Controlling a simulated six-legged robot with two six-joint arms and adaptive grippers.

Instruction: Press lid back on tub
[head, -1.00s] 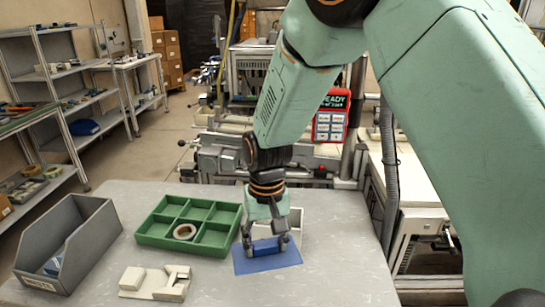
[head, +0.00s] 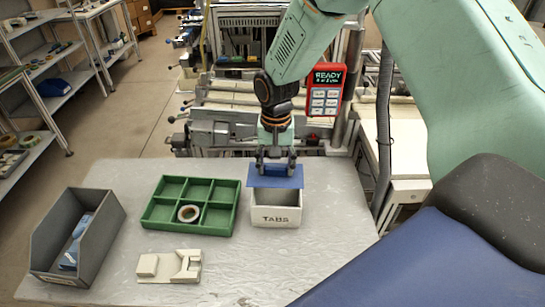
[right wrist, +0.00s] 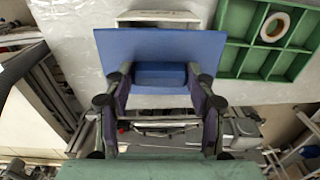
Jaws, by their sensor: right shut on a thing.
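The white tub (head: 275,215), labelled TABS, stands on the table right of the green tray. The blue lid (head: 275,182) is a flat panel with a block handle. My right gripper (head: 276,165) is shut on that handle and holds the lid over the back part of the tub; the tub's front part is uncovered. In the right wrist view the lid (right wrist: 160,45) hangs between the fingers (right wrist: 160,78), and part of the tub (right wrist: 160,14) shows beyond it. How far the lid is above the rim is hard to tell. My left gripper is not in view.
A green divided tray (head: 160,222) holds a tape reel (head: 188,213) just left of the tub. A grey bin (head: 100,240) with blue pieces stands at the table's left. A cream block fixture (head: 170,266) lies in front. The table's front right is clear.

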